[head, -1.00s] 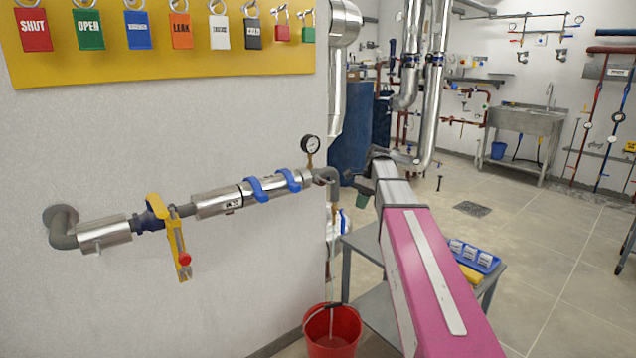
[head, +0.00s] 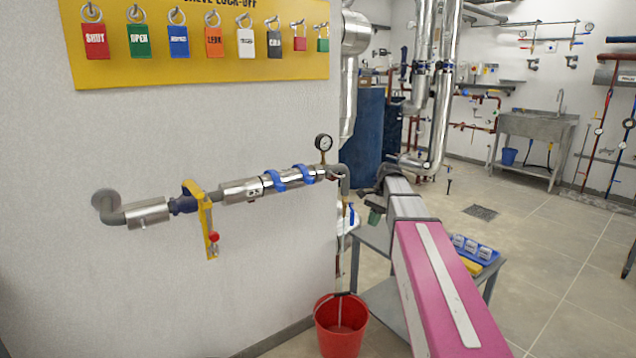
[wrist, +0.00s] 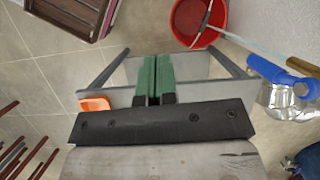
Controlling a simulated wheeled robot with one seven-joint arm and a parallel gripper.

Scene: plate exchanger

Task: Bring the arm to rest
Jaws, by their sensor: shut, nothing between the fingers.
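My pink and grey arm reaches forward from the lower right in the head view. My gripper (head: 376,215) is at its far end, small and partly hidden by the arm, pointing down beside the pipe's end. In the wrist view the gripper's green fingers (wrist: 152,80) lie side by side, shut and empty. They are above a grey table (wrist: 205,97) and touch nothing that I can see.
A red bucket (head: 341,322) stands on the floor by the wall corner. The grey table (head: 372,240) holds a blue tray (head: 474,249).

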